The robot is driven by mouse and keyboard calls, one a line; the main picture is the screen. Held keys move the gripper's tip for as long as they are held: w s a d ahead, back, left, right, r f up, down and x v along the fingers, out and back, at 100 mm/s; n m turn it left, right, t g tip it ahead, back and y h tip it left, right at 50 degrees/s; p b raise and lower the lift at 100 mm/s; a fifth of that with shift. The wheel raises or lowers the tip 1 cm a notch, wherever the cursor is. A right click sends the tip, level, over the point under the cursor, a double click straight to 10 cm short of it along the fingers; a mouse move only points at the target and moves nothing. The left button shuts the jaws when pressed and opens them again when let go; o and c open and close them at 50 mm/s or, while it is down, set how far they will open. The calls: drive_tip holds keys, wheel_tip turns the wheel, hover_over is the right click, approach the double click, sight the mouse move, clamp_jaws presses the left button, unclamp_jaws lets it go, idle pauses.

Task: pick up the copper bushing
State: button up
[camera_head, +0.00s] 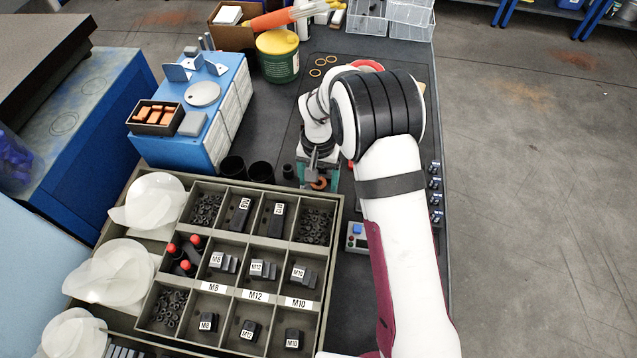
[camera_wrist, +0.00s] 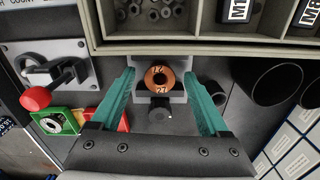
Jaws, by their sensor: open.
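The copper bushing (camera_wrist: 159,79) is a short copper-coloured ring with dark markings and a central hole. In the wrist view it sits on a grey and black holder (camera_wrist: 156,95), just beside the compartment tray's edge. My gripper (camera_wrist: 160,76) is open, with one teal finger on each side of the bushing and a visible gap to each. In the head view the bushing (camera_head: 319,184) shows as a small orange ring below my gripper (camera_head: 318,172), partly hidden by it. Whether the fingertips are down at the bushing's height I cannot tell.
The compartment tray (camera_head: 341,215) with small black parts lies close to the bushing. Black cups (camera_head: 261,172) stand left of my gripper. A small box with a blue button (camera_head: 356,236) is on the right. In the wrist view a red-knobbed clamp (camera_wrist: 40,93) is at left.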

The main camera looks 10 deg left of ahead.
sight(324, 184)
drive_tip(key=shift+f, duration=0.2)
clamp_jaws()
drive_tip(key=shift+r, duration=0.15)
drive_tip(key=shift+r, duration=0.35)
drive_tip(key=r, duration=0.2)
drive_tip(key=d+r, duration=0.1)
drive_tip(key=r, duration=0.1)
drive_tip(key=shift+d, duration=0.15)
drive_tip(key=s+d+r, duration=0.1)
drive_tip(key=d+r, duration=0.5)
drive_tip(key=d, duration=0.4)
drive_tip(key=shift+s+d, duration=0.15)
drive_tip(key=shift+s, duration=0.2)
drive_tip(key=shift+w, duration=0.1)
